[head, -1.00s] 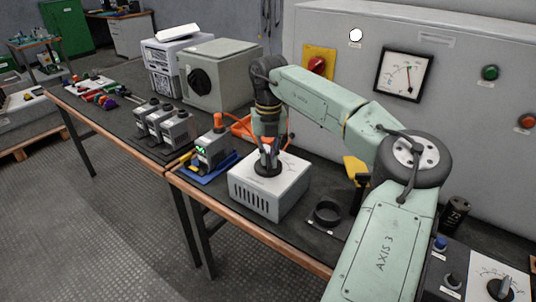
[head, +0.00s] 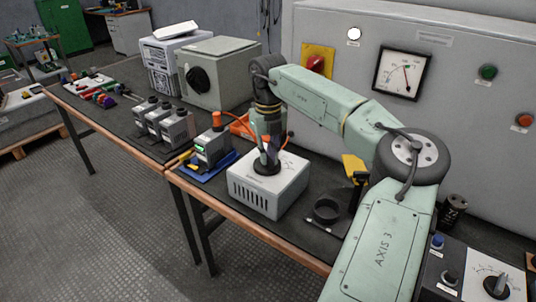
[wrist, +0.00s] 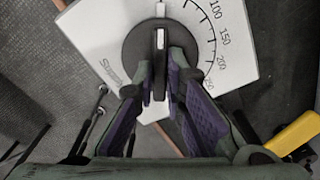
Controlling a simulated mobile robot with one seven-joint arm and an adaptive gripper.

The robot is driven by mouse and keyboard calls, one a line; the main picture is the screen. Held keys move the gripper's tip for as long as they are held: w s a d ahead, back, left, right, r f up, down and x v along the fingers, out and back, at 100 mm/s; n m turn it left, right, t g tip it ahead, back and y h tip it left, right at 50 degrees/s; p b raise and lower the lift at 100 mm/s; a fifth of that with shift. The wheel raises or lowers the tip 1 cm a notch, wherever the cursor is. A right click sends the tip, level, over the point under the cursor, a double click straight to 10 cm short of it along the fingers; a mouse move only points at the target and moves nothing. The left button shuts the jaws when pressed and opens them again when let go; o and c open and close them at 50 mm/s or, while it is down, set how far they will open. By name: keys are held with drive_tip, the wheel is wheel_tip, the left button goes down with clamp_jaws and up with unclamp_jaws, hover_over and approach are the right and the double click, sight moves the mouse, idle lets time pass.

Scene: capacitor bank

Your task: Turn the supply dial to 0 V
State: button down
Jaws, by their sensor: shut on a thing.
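The supply box (head: 258,197) is a white box with vents on the bench. Its top carries a round black dial (wrist: 131,52) with a raised grip bar and a white line. In the wrist view the bar points to the top of the picture; the scale shows 100, 150, 200 and 250 to its right. The 0 mark is not visible there, so I cannot read the exact setting. My gripper (wrist: 160,82) is above the box, its purple-padded fingers closed on both sides of the dial's bar. In the head view my gripper (head: 270,158) hides much of the dial.
A blue tray (head: 208,168) with an orange-topped device stands left of the box. A black ring (head: 326,210) and a yellow object (head: 355,168) lie to its right. The grey cabinet (head: 460,130) with a needle meter (head: 401,72) rises behind.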

drive_tip(key=c, duration=1.7)
unclamp_jaws()
drive_tip(key=shift+o, duration=0.2)
wheel_tip(320, 180, up, 12)
